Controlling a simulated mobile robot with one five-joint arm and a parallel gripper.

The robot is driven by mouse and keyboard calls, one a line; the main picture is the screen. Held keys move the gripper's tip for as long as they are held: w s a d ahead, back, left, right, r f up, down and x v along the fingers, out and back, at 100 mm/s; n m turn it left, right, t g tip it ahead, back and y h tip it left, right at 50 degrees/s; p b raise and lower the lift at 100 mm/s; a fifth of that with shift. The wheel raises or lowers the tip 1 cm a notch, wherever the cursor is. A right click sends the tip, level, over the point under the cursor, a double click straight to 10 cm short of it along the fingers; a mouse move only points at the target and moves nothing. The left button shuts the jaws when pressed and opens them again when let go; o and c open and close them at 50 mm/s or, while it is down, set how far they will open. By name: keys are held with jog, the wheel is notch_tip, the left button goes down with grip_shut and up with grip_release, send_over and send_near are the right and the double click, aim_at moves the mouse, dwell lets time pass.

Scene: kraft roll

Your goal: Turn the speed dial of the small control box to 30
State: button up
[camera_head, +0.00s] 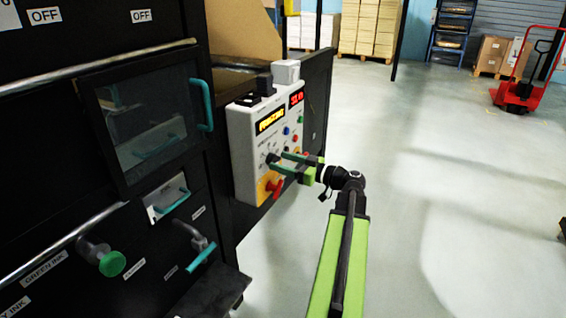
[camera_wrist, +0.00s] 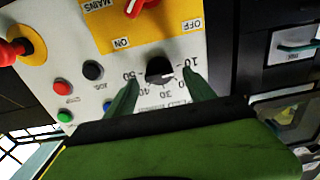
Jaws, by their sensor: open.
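The small control box (camera_head: 242,150) is a light grey panel on the side of the black machine. Its speed dial (camera_wrist: 160,70) is a black knob ringed by printed numbers, seen upside down in the wrist view. I can read 10, 30, 40 and 50. A pale mark shows on the knob's lower right, but I cannot tell the exact setting. My gripper (camera_head: 278,160) is open, its green fingers reaching to the panel. In the wrist view its fingertips (camera_wrist: 160,80) stand on either side of the dial, with gaps visible; no contact shows.
A red mains switch on a yellow plate (camera_wrist: 108,35) is close to the dial. A red emergency button (camera_wrist: 10,50) and several coloured buttons (camera_wrist: 93,70) are also on the panel. The machine's glass door (camera_head: 150,125) is at left. Open floor (camera_head: 430,220) lies to the right.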

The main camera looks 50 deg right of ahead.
jog(key=shift+w, duration=0.2)
grip_shut()
dwell(0.3)
